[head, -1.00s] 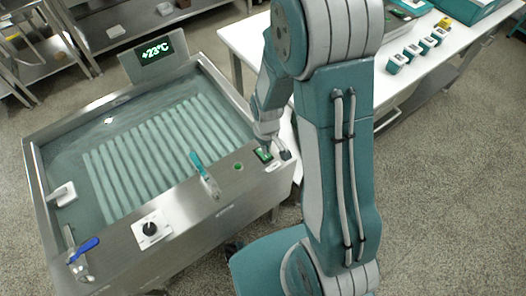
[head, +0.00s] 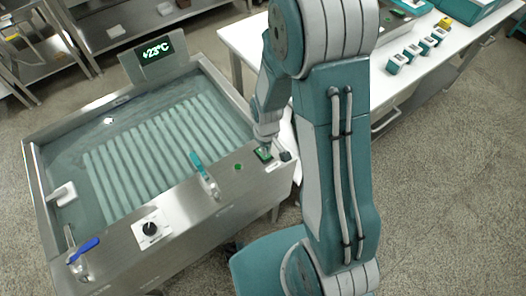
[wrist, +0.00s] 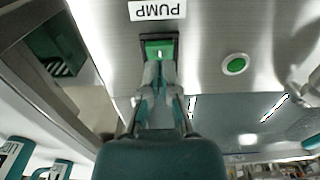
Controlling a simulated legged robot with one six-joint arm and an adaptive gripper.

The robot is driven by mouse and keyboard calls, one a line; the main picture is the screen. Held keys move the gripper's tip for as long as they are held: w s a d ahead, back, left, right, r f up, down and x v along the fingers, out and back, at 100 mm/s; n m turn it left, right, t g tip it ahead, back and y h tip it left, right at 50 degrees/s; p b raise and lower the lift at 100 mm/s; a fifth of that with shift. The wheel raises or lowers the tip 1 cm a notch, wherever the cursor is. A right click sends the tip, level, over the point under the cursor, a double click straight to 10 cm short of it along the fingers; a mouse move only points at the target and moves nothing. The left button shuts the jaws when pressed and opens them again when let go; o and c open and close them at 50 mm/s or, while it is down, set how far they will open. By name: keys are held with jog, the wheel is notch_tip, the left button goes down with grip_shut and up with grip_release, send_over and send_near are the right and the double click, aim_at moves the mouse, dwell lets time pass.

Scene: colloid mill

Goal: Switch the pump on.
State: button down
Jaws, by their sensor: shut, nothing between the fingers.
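The pump switch is a green rocker (wrist: 158,49) in a dark frame, below a PUMP label (wrist: 157,10) that reads upside down in the wrist view. In the head view the rocker (head: 263,154) is on the bath's front panel, near its right end. My gripper (wrist: 158,78) is shut and empty, its fingertips at the lower edge of the rocker in the wrist view. I cannot tell whether they touch it. In the head view my gripper (head: 265,143) is just above the switch.
The steel bath (head: 215,215) holds water over a ribbed bottom. A teal-handled valve (head: 200,168), a black knob (head: 149,228) and a blue-handled tap (head: 84,250) stand along its front. A display (head: 157,50) reads +23°C. A white table (head: 240,45) is behind my arm.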

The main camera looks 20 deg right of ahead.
jog(key=shift+f, duration=1)
dwell(0.5)
jog(key=shift+r, duration=3.55)
jog(key=shift+r, duration=0.2)
notch_tip(320, 180, up, 9)
jog(key=m+t, duration=0.1)
jog(key=t, duration=0.1)
send_over(267, 162)
jog(key=s+r+m+t, duration=0.2)
jog(key=s+r+t, duration=0.1)
jog(key=s+r, duration=0.9)
notch_tip(267, 162, up, 4)
jog(key=shift+s+f+m+t, duration=0.1)
jog(key=shift+s+m+t, duration=0.2)
jog(key=shift+s, duration=0.05)
